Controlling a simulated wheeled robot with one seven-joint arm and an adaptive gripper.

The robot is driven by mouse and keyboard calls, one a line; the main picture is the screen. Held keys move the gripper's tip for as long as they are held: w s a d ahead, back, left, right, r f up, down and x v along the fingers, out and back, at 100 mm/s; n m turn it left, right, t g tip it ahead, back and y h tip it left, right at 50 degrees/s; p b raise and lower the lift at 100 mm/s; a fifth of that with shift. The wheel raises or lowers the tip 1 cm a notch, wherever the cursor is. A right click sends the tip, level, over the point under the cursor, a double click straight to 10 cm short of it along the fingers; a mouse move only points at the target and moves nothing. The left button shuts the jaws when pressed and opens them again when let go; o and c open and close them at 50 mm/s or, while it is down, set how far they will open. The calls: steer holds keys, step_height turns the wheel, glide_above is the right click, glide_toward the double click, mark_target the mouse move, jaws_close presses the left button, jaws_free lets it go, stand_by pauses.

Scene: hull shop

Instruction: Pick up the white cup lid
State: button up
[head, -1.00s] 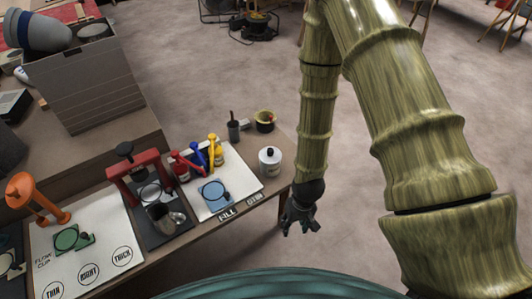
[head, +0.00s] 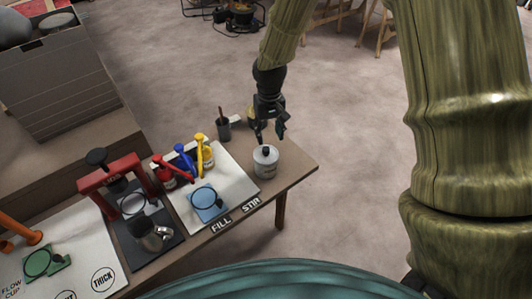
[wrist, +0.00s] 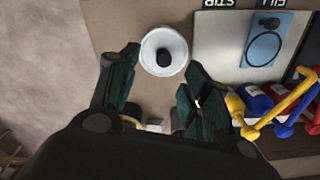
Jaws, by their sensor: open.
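The white cup (head: 266,168) stands upright near the right end of the workbench. Its white lid (head: 264,153) is on top and has a black knob. In the wrist view the lid (wrist: 152,63) is a white disc with the black knob in its middle, at the top centre. My gripper (head: 271,137) is open and empty, just above and behind the lid in the head view. In the wrist view the tips of my gripper (wrist: 163,65) lie on either side of the lid's lower edge. I cannot tell the exact height gap.
Red, blue and yellow pump bottles (head: 184,161) stand left of the cup, behind a blue plate (head: 207,202) on a white mat (head: 239,188). A dark pot (head: 223,130) with a tool stands near my gripper. The bench's right end is bare beside the cup.

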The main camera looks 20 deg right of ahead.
mark_target(266, 149)
steer(key=shift+a+f, duration=0.15)
steer(key=shift+f, duration=1.75)
steer(key=shift+w+a+f+p, duration=0.15)
steer(key=shift+w+f+p, duration=0.1)
steer(key=shift+f, duration=0.7)
steer(key=shift+w+a+f+p, duration=0.15)
steer(key=shift+f+p, duration=0.1)
steer(key=shift+f, duration=0.7)
steer(key=shift+s+f, duration=0.1)
steer(key=shift+f, duration=0.6)
steer(key=c, duration=0.9)
steer(key=shift+r, duration=0.1)
